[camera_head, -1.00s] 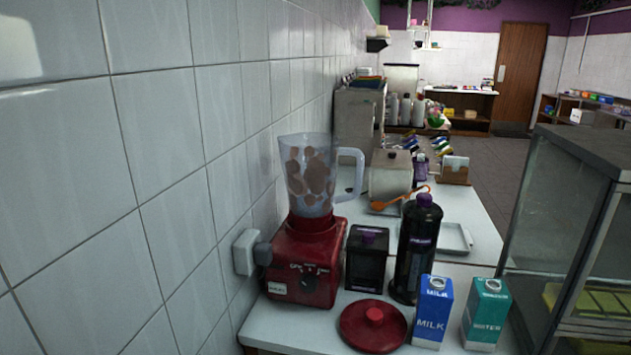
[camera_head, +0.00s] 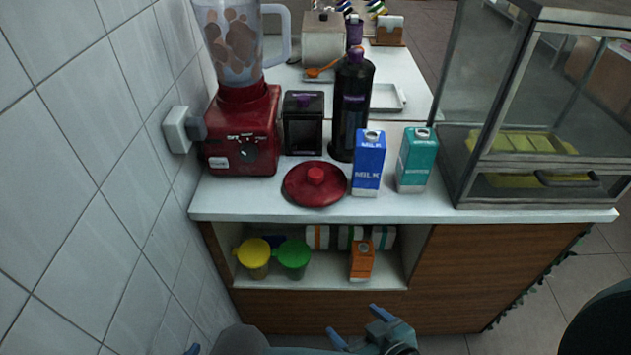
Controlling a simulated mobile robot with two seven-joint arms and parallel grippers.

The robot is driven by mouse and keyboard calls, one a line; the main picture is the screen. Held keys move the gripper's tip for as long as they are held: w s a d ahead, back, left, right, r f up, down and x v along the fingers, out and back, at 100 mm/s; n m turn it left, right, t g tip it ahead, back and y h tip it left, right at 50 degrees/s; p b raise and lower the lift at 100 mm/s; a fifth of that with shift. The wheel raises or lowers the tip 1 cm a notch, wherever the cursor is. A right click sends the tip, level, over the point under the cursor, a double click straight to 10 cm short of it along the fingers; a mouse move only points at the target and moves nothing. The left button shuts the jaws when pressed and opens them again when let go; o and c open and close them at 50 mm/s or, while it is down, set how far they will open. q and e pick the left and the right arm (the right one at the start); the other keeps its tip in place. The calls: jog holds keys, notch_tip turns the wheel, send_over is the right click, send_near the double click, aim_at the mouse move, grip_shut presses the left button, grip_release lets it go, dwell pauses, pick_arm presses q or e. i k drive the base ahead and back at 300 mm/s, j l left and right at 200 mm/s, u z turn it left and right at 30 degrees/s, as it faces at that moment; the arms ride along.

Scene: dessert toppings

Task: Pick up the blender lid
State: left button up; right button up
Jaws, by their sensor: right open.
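The red round blender lid (camera_head: 314,186) lies flat on the white counter with its knob facing up. It is in front of the black canister and left of the blue milk carton. The red blender (camera_head: 242,130) stands behind it to the left, its clear jug holding brown pieces and its top cut off by the frame. My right gripper (camera_head: 352,319) is low at the bottom centre, open and empty, below the counter and apart from the lid. Only a blue fingertip of my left gripper (camera_head: 192,349) shows at the bottom left edge.
A blue milk carton (camera_head: 369,163), teal carton (camera_head: 417,160), black bottle (camera_head: 351,106) and black canister (camera_head: 303,123) crowd near the lid. A glass display case (camera_head: 540,110) stands right. The tiled wall (camera_head: 90,150) closes the left. The counter's front edge (camera_head: 330,215) is clear.

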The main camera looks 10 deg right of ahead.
aim_at(310, 183)
jog(key=l+u, duration=0.7)
jog(key=l, duration=0.25)
jog(key=j, duration=0.25)
jog(key=l, duration=0.2)
